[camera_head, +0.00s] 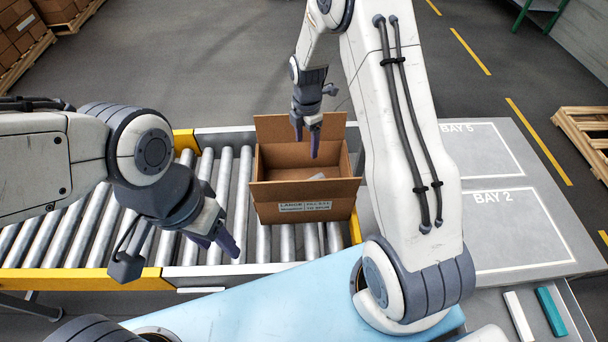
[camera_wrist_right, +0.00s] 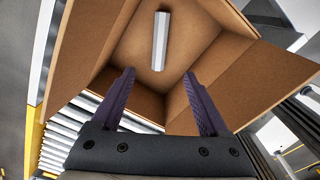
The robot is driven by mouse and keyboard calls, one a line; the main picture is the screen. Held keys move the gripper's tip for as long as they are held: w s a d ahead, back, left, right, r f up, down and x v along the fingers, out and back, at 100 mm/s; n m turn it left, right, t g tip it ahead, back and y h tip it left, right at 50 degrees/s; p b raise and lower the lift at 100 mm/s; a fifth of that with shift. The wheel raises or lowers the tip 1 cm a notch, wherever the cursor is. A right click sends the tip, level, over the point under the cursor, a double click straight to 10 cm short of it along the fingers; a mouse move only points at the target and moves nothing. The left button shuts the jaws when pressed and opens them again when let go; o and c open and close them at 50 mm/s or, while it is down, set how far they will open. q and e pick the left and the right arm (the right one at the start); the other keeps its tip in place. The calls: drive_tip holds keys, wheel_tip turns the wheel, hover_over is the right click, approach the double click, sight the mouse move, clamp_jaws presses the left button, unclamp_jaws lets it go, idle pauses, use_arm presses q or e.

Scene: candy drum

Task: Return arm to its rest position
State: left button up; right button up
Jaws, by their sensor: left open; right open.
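My right gripper (camera_head: 306,135) is over the open cardboard box (camera_head: 305,212) on the roller conveyor, fingers pointing down. In the right wrist view its two purple fingers (camera_wrist_right: 162,105) are apart with nothing between them. The same view looks down into the box (camera_wrist_right: 125,55), where a white bar (camera_wrist_right: 160,40) lies on the bottom. My left gripper (camera_head: 224,244) is open and empty above the rollers, left of the box.
The roller conveyor (camera_head: 85,232) has yellow side rails. A grey table (camera_head: 535,255) marked BAY 5 and BAY 2 is on the right. A white bar (camera_head: 518,316) and a teal bar (camera_head: 551,311) lie near its front. A wooden pallet (camera_head: 585,125) stands beyond.

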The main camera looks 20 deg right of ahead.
drive_tip(key=shift+r, duration=1.7)
drive_tip(key=s+a+r+m, duration=0.5)
drive_tip(key=s+a+r, duration=0.4)
drive_tip(key=s+a, duration=0.25)
drive_tip(key=s+a+r+m, duration=0.2)
drive_tip(key=s+m, duration=0.2)
drive_tip(key=s, duration=0.5)
drive_tip(key=s+a+r+m+y, duration=0.1)
drive_tip(key=s+m, duration=0.3)
drive_tip(key=s, duration=0.4)
drive_tip(key=shift+s+a+r+m, duration=0.3)
drive_tip(key=shift+s+a+r, duration=0.1)
drive_tip(key=shift+a+r, duration=0.15)
